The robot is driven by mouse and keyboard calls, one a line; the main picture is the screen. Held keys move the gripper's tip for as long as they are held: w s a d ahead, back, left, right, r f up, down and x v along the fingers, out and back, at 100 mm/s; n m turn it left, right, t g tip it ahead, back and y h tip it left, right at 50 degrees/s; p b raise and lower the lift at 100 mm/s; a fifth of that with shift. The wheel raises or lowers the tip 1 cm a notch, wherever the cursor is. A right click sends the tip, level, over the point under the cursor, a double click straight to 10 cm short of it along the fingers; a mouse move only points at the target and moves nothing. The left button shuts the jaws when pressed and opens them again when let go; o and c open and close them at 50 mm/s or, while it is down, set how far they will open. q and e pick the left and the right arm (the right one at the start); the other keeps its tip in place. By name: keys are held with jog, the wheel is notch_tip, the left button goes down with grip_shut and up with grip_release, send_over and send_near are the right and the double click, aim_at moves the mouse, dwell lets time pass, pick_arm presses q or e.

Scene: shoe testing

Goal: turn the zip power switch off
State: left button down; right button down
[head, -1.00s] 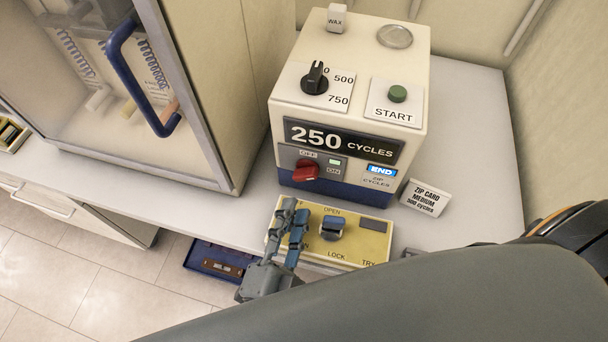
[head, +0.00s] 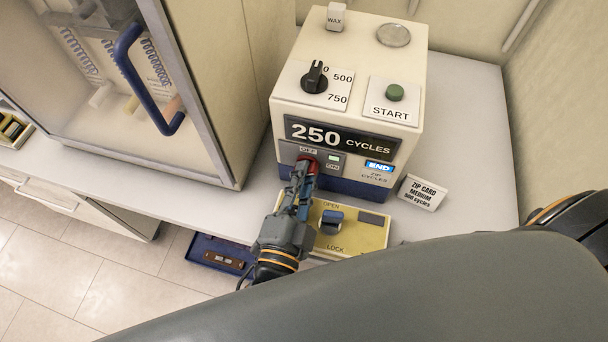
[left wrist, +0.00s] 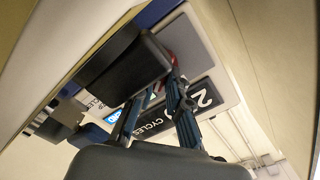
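The zip power switch is a red knob (head: 309,160) on a grey plate marked OFF and ON, low on the front of the cream zip tester (head: 350,100). A small green light (head: 335,158) shows on this plate. My left gripper (head: 302,168) has its fingertips at the knob and covers much of it, so its turn is hard to read. A bit of red (left wrist: 171,58) shows by one fingertip in the left wrist view; a dark block hides the other tip. The fingers are apart lower down, but I cannot tell whether they grip.
A zip card (head: 422,192) stands at right. A cabinet with a blue handle (head: 137,77) stands at left. My grey arm crosses the front.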

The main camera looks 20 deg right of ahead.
pick_arm(q)
jog(key=shift+n, duration=0.3)
jog(key=n+p, duration=0.2)
jog(key=shift+r+n, duration=0.15)
jog(key=shift+n, duration=0.15)
jog(key=n+p, duration=0.2)
jog(key=shift+n, duration=0.4)
jog(key=shift+a+n+p, duration=0.1)
jog(key=shift+n+p, duration=0.55)
jog(key=shift+n, duration=0.55)
jog(key=shift+w+n+p, duration=0.1)
jog(key=shift+n+p, duration=0.5)
jog(key=shift+n, duration=0.7)
jog(key=c, duration=1.6)
grip_release()
